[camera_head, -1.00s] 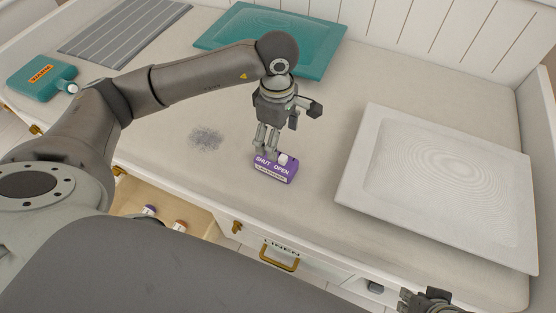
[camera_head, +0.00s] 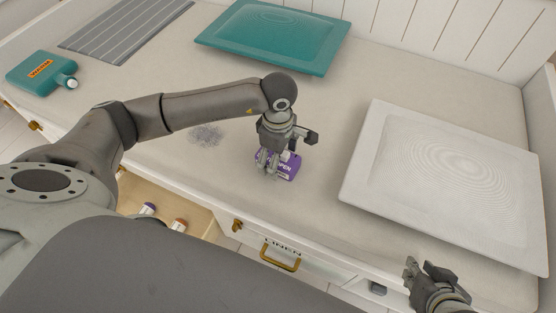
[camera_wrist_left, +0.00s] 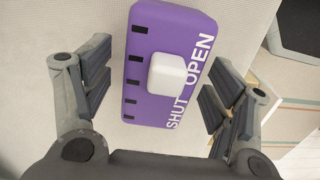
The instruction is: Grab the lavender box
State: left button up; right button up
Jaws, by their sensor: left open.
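The lavender box (camera_head: 290,169) is a small purple box lying on the desk top, with a white raised knob and the words SHUT and OPEN on its top. My left gripper (camera_head: 267,163) is right over it and hides part of it in the head view. In the left wrist view the box (camera_wrist_left: 148,101) lies between the two open fingers of the left gripper (camera_wrist_left: 155,92), with a gap on each side. My right gripper (camera_head: 428,270) is at the lower right by the desk's front edge, away from the box, its fingers apart and empty.
A white tray (camera_head: 365,180) lies to the right of the box and a teal tray (camera_head: 215,38) at the back. A teal flask-shaped object (camera_head: 30,84) and a grey striped mat (camera_head: 95,42) are at the left. An open drawer (camera_head: 190,205) holds small bottles. A grey smudge (camera_head: 206,135) marks the desk.

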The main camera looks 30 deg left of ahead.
pick_arm(q)
jog(key=shift+c, duration=0.4)
jog(key=c, duration=1.1)
jog(key=shift+r, duration=0.15)
